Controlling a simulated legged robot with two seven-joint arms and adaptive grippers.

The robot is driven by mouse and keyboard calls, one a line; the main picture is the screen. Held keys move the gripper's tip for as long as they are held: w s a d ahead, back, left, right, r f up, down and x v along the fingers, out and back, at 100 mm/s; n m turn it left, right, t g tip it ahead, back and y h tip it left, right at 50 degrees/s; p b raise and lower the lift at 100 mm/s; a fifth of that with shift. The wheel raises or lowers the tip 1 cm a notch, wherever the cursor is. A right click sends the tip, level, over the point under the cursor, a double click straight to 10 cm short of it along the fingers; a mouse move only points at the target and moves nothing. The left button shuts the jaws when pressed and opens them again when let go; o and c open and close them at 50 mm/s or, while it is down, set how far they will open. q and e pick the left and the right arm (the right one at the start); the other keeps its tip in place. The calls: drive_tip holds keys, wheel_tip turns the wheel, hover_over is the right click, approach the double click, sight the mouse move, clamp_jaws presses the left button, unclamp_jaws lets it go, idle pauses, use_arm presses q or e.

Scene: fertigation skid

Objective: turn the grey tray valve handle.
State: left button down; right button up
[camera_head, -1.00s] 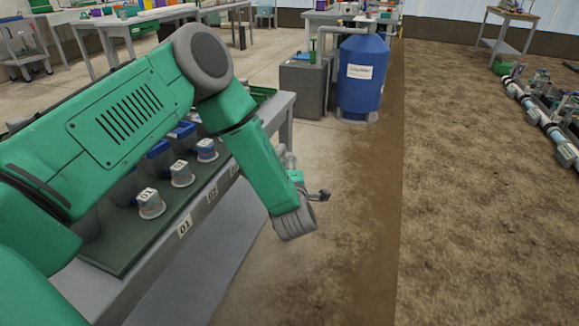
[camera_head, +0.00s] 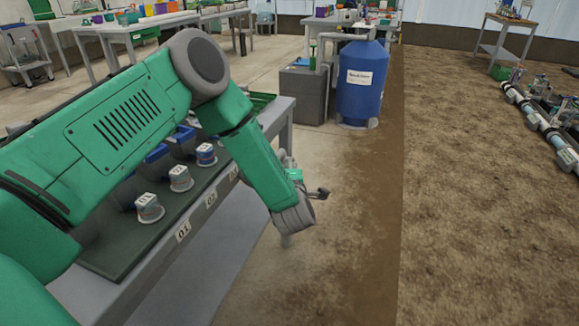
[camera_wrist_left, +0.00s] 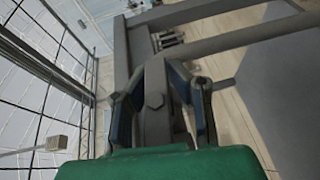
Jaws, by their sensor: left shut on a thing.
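In the left wrist view my left gripper (camera_wrist_left: 155,80) has its two dark fingers closed in from both sides on a grey piece with a bolt head, which looks like the grey tray valve handle (camera_wrist_left: 155,125). The fingers touch it or lie right beside it; the exact contact is hard to see. In the head view my green left arm reaches down past the front edge of the tray bench, and its grey wrist end (camera_head: 293,215) hides the fingers and the handle. My right gripper is not in view.
A bench with a dark green tray (camera_head: 115,255) holds several numbered white-capped cups (camera_head: 149,207) left of my arm. A blue tank (camera_head: 362,80) and a grey box (camera_head: 303,93) stand behind. Bare soil with pipework (camera_head: 540,118) lies right. The floor beside my wrist is clear.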

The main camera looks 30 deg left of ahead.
use_arm(q)
drive_tip(key=m+g+h+p, duration=0.1)
drive_tip(key=g+p, duration=0.3)
drive_tip(key=s+f+m+g+h+p, duration=0.1)
drive_tip(key=g+h+p, duration=0.1)
drive_tip(key=g+p, duration=0.2)
drive_tip(key=s+f+m+g+h+p, duration=0.1)
drive_tip(key=m+g+h+p, duration=0.1)
drive_tip(key=g+p, duration=0.2)
drive_tip(key=shift+d+f+g, duration=0.1)
drive_tip(key=shift+d+g, duration=0.3)
drive_tip(key=shift+g, duration=0.7)
drive_tip(key=shift+s, duration=0.1)
drive_tip(key=c, duration=1.5)
unclamp_jaws()
